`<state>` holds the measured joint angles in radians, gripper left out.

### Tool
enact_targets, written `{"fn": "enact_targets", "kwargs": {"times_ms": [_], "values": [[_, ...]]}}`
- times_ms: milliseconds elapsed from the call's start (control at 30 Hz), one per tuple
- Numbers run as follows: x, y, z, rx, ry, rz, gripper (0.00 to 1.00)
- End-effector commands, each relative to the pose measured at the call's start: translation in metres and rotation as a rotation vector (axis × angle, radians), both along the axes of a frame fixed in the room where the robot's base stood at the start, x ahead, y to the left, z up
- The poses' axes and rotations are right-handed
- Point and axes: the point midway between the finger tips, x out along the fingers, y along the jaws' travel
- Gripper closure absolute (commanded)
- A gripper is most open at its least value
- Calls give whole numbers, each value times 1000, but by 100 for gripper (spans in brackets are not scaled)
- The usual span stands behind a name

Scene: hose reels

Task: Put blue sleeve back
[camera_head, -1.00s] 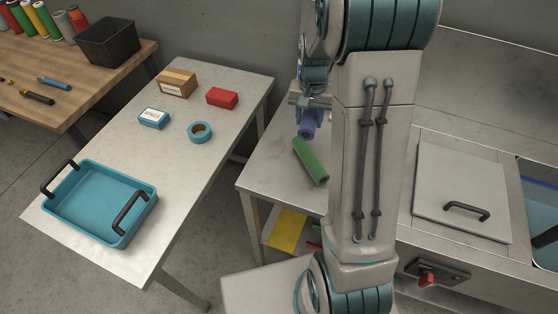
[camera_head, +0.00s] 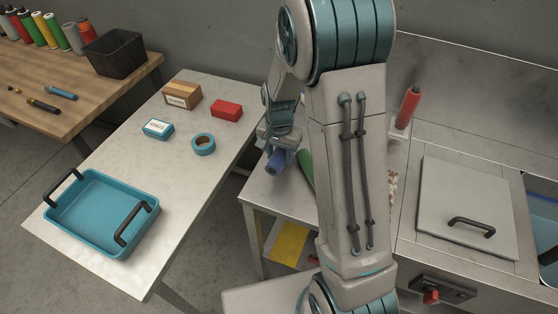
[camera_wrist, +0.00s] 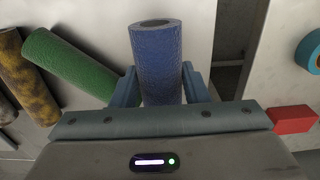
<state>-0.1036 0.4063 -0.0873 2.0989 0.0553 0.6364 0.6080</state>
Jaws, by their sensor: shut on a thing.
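The blue sleeve (camera_wrist: 157,62) is a tube with a hollow end, held between the two fingers of my gripper (camera_wrist: 158,86) in the wrist view. My gripper is shut on it. In the head view the blue sleeve (camera_head: 276,161) hangs below my gripper (camera_head: 277,146), near the left edge of the metal bench. A green sleeve (camera_wrist: 72,64) lies beside it in the wrist view; in the head view the green sleeve (camera_head: 306,168) is partly hidden by my arm.
A rusty-yellow roll (camera_wrist: 26,75) lies left of the green sleeve. The white table (camera_head: 120,268) holds a teal tray (camera_head: 72,243), blue tape (camera_head: 203,144), a red box (camera_head: 226,109) and small boxes. A gap separates table and bench.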

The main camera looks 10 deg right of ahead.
Motion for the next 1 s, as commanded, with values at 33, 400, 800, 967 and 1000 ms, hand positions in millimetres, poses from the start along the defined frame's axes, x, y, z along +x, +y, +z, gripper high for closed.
{"fn": "enact_targets", "kwargs": {"times_ms": [33,400,800,967,1000], "values": [[-1,0,-5,0,4,0,82],[0,0,-38,1,1,1,82],[0,0,-41,0,0,1,37],[0,0,-41,0,0,1,37],[0,0,-41,0,0,1,37]]}}
